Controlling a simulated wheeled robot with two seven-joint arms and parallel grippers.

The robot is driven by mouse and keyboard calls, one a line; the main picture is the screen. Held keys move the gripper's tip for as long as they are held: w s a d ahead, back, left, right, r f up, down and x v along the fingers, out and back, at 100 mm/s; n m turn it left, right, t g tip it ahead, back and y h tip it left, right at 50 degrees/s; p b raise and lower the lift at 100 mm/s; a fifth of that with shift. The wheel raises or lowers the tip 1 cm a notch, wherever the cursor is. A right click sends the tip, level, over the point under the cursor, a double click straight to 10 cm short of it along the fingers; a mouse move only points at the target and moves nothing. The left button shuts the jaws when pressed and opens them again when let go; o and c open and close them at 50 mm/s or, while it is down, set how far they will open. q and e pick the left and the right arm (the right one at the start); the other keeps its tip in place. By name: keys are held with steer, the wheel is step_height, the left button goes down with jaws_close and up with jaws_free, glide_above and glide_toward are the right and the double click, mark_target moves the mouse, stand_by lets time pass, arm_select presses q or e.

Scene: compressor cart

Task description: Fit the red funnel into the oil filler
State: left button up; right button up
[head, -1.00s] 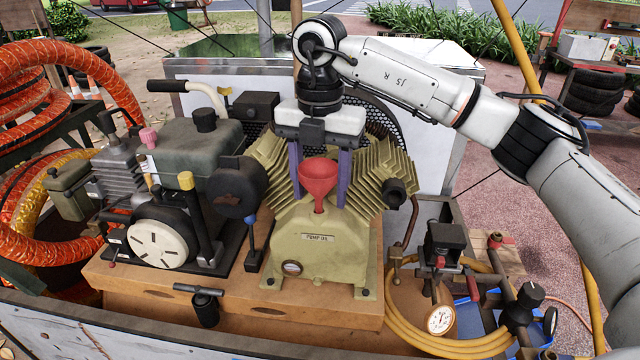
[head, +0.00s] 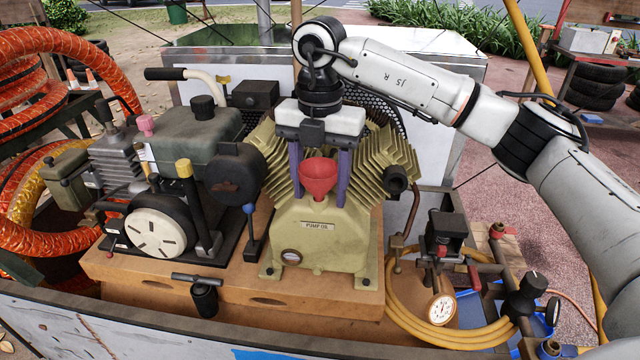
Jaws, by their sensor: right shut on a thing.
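The red funnel (head: 319,178) is upright, its wide mouth up, over the top of the olive-yellow pump block (head: 335,245) labelled PUMP OIL. My right gripper (head: 319,180) comes down from above, its two purple fingers on either side of the funnel's cone, shut on it. Only a short piece of the spout shows below the cone, and its lower end meets the top of the block. The oil filler opening is hidden there, so I cannot tell how deep the spout sits. My left gripper is not in view.
Finned cylinders (head: 285,170) flank the funnel closely on both sides. An engine (head: 160,230) stands to the left, with orange hose (head: 60,60) beyond it.

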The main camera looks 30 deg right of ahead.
mark_target(320, 166)
steer(key=shift+r, duration=0.2)
steer(key=shift+r+p, duration=1.25)
steer(key=shift+r, duration=0.1)
stand_by(1.0)
steer(key=shift+f, duration=0.3)
steer(key=shift+f+b, duration=0.7)
steer(key=shift+f, duration=0.7)
steer(key=shift+r, duration=0.15)
steer(key=shift+r, duration=0.1)
steer(key=shift+r+p, duration=1.25)
steer(key=shift+r, duration=0.1)
